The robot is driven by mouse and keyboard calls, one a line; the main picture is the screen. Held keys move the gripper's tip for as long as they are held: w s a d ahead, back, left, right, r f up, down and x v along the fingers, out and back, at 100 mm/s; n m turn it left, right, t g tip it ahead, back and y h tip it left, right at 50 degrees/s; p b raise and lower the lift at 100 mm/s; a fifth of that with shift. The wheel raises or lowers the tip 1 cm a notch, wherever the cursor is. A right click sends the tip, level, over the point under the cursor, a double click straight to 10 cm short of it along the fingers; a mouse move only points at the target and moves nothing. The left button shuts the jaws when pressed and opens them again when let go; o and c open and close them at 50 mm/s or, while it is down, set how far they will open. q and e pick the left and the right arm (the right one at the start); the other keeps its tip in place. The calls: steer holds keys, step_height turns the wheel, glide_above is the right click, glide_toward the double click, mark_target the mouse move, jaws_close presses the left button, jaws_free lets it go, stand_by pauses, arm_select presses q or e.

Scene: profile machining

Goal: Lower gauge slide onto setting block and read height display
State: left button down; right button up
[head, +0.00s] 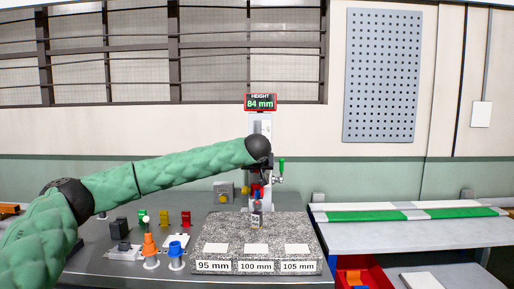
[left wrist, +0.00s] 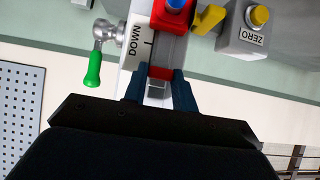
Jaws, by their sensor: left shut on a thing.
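The height display (head: 261,102) reads 84 mm in green on top of the gauge column (head: 253,128). My left gripper (head: 262,172) is in front of the column, partly hidden by its own wrist. In the left wrist view its blue fingertips (left wrist: 160,92) are shut on the red and grey gauge slide (left wrist: 166,52). The slide's red part shows below the gripper in the head view (head: 256,189). A small grey block marked 50 (head: 256,219) stands on the granite plate (head: 215,229) below the slide. I cannot tell whether they touch. My right gripper is not in view.
A green-handled lever (left wrist: 93,70) sticks out beside the slide, near a DOWN label (left wrist: 135,40). A grey ZERO box (left wrist: 243,36) with a yellow button is on the other side. White pads marked 95, 100 and 105 mm line the plate's front. Coloured parts (head: 164,218) stand left.

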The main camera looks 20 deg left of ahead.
mark_target(257, 177)
arm_select(q)
steer(key=shift+f+b, duration=1.1)
steer(key=shift+f, duration=0.5)
stand_by(2.1)
steer(key=shift+r, duration=0.1)
stand_by(0.4)
steer(key=c, duration=1.2)
jaws_free()
steer(key=shift+c, duration=0.2)
steer(key=shift+s, duration=0.1)
steer(key=shift+s+d+b, duration=0.25)
steer(key=shift+s, duration=0.6)
steer(key=shift+s+d+b, duration=0.2)
steer(key=shift+s+b, duration=0.05)
steer(key=shift+s, duration=0.55)
steer(key=shift+s+d+b, duration=0.25)
steer(key=shift+s, duration=0.6)
steer(key=shift+s+d, duration=0.1)
steer(key=shift+s, duration=0.2)
